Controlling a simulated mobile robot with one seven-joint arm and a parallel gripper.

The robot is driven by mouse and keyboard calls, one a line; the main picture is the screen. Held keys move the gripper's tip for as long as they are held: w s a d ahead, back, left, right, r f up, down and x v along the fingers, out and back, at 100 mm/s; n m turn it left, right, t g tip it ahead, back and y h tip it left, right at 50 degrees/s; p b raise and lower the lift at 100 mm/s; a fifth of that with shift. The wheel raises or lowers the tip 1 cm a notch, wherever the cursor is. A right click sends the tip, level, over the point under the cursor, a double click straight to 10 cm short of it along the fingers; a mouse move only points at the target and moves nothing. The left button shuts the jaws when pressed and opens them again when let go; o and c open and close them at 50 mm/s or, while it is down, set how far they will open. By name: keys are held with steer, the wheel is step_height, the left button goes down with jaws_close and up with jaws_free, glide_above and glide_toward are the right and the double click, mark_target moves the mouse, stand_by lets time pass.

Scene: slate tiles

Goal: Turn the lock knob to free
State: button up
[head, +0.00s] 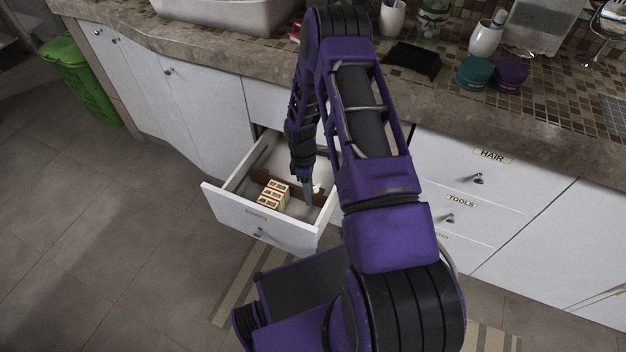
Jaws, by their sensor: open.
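I cannot pick out with certainty which part is the lock knob. An open white drawer (225,210) has a small metal knob (260,232) on its front, below a label too small to read. My gripper (309,193) points down into the right part of this drawer and is open. It is small here, and I cannot tell whether it touches anything. Small boxes (272,194) lie to its left in the drawer, by a brown divider (290,182). A small pale thing (318,188) shows just beside the fingers, too small to identify.
Closed drawers labelled HAIR (490,168) and TOOLS (490,214) are at the right. The stone counter (560,140) above holds teal (474,73) and purple jars (511,76). A green bin (82,80) stands far left. The floor at left is clear. My arm hides part of the cabinet.

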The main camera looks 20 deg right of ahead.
mark_target(315, 187)
steer(key=w+a+r+m+t+h+p, duration=0.1)
steer(key=w+r+m+t+h, duration=0.2)
steer(key=m, duration=1.1)
steer(key=w+a+r+m+t+h+p, duration=0.15)
steer(key=r+m, duration=0.45)
steer(key=m, duration=0.7)
steer(key=shift+g+y, duration=0.25)
steer(key=shift+g, duration=0.2)
steer(key=x, duration=0.6)
steer(key=b+x, duration=0.1)
steer(key=x, duration=1)
steer(key=shift+w+d+f+b, duration=0.2)
steer(key=shift+w+f+b, duration=0.1)
steer(key=shift+w, duration=0.15)
steer(key=shift+r, duration=0.1)
jaws_close()
